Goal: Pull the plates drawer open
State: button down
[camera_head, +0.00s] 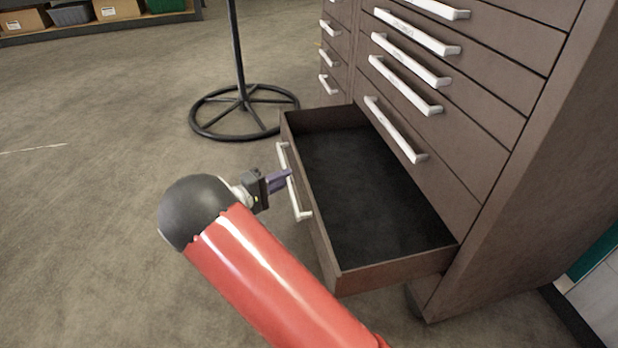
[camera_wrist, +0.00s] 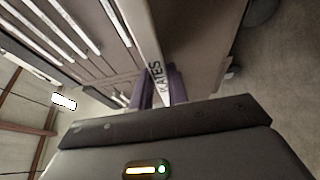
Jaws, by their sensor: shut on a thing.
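The plates drawer (camera_head: 390,266) is the lowest drawer of the brown cabinet and stands well out from it. Its inside is dark and looks empty. A white bar handle (camera_head: 301,204) runs along its front. My gripper (camera_head: 287,177) is at the middle of this handle, with its purple fingers shut on it. In the wrist view the fingers (camera_wrist: 163,88) sit on both sides of the white handle (camera_wrist: 142,35), which bears lettering that looks like "PLATES", partly hidden.
The brown cabinet (camera_head: 535,170) has several shut drawers with white handles above the open one. A black round stand base (camera_head: 243,111) is on the floor behind the drawer. A shelf with boxes (camera_head: 118,10) is at the back left. The floor at left is clear.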

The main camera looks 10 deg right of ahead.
jog(key=shift+s+a+f, duration=0.1)
jog(key=shift+a, duration=1.5)
jog(key=c, duration=1.4)
grip_release()
jog(key=shift+o, duration=0.2)
jog(key=shift+a, duration=0.1)
jog(key=v, duration=0.7)
jog(key=shift+s+a, duration=0.15)
jog(key=shift+a, duration=0.1)
